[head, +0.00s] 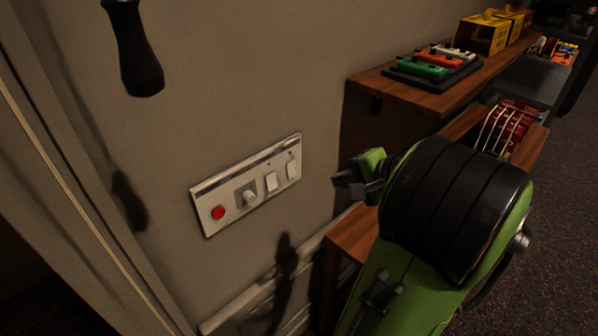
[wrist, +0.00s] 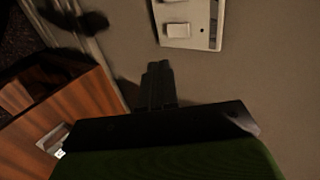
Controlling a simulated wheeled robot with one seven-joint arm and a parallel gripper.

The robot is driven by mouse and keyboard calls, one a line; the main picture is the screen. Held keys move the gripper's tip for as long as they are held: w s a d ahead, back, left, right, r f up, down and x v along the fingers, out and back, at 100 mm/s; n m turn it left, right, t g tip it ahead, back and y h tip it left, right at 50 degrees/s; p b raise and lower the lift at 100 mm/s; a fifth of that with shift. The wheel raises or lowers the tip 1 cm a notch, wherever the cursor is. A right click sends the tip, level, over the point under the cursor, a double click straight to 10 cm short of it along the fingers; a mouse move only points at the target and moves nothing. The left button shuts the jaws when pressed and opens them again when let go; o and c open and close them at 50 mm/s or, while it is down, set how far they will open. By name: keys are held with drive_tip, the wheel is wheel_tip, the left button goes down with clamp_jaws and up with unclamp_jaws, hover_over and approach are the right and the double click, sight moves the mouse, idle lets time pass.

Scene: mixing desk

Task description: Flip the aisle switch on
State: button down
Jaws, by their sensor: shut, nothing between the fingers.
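A pale switch plate (head: 259,191) is fixed to the wall, left of my gripper in the head view. It carries a red round button or lamp (head: 218,212), a knob (head: 248,198) and two white rocker switches, one at the middle right (head: 271,181) and one at the right end (head: 291,169). Labels are too small to read, so I cannot tell which is the aisle switch. My gripper (head: 342,184) is shut and empty, right of the plate and apart from it. In the wrist view, the closed fingers (wrist: 158,72) point toward the plate (wrist: 197,12), below a white rocker (wrist: 178,31).
A black handle-like object (head: 136,50) hangs at upper left. A door frame (head: 75,150) edges the left. The wall around the plate is clear.

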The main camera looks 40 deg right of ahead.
drive_tip(key=b, duration=0.1)
approach(293, 175)
wheel_tip(293, 175, down, 3)
drive_tip(key=w, duration=0.1)
drive_tip(key=shift+w+f, duration=0.2)
drive_tip(key=shift+w, duration=0.85)
drive_tip(key=shift+w+f, duration=0.2)
drive_tip(key=shift+w, duration=0.85)
drive_tip(key=shift+w, duration=0.15)
